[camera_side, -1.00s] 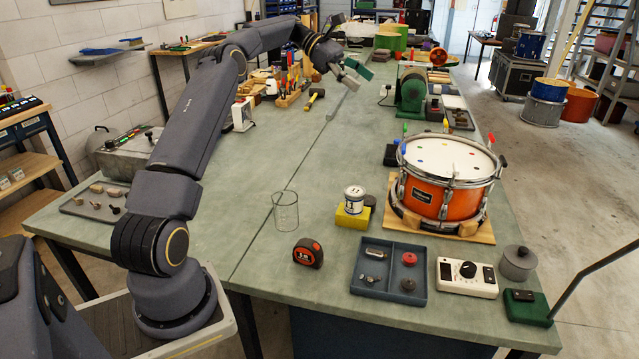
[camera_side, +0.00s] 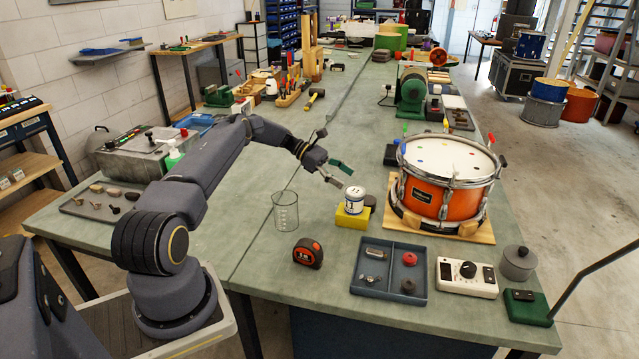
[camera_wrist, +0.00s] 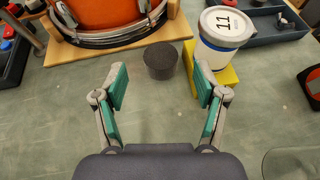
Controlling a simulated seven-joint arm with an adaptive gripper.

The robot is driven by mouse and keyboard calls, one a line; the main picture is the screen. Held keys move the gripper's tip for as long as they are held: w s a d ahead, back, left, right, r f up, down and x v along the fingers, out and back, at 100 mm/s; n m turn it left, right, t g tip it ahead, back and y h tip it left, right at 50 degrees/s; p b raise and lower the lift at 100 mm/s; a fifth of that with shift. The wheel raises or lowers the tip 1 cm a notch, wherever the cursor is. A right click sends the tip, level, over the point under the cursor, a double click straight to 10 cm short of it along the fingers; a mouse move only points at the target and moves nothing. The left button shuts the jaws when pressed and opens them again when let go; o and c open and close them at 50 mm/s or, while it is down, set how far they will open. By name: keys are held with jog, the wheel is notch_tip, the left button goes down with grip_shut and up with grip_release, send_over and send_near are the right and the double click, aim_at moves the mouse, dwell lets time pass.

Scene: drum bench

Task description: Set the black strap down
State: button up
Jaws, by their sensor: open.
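My gripper (camera_side: 338,173) is over the middle of the bench, above and left of a white can on a yellow block. In the wrist view my gripper (camera_wrist: 161,83) has its teal-padded fingers spread apart with nothing between them. A short dark round puck (camera_wrist: 161,60) stands on the bench beyond the fingertips, left of the yellow block (camera_wrist: 228,77). The puck also shows in the side view (camera_side: 370,201), partly behind the can.
The white can (camera_side: 354,193), marked 11 in the wrist view, stands on the block. An orange drum (camera_side: 442,190) sits on a wooden board to the right. A glass beaker (camera_side: 286,212), tape measure (camera_side: 308,253) and divided tray (camera_side: 388,284) are nearby.

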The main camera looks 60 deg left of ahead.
aim_at(367, 204)
notch_tip(367, 204, down, 3)
jog(key=shift+f, duration=0.2)
jog(key=x, duration=0.7)
jog(key=shift+w+d+f, duration=0.1)
jog(key=shift+w+d, duration=0.05)
jog(key=shift+d, duration=0.05)
jog(key=c, duration=1)
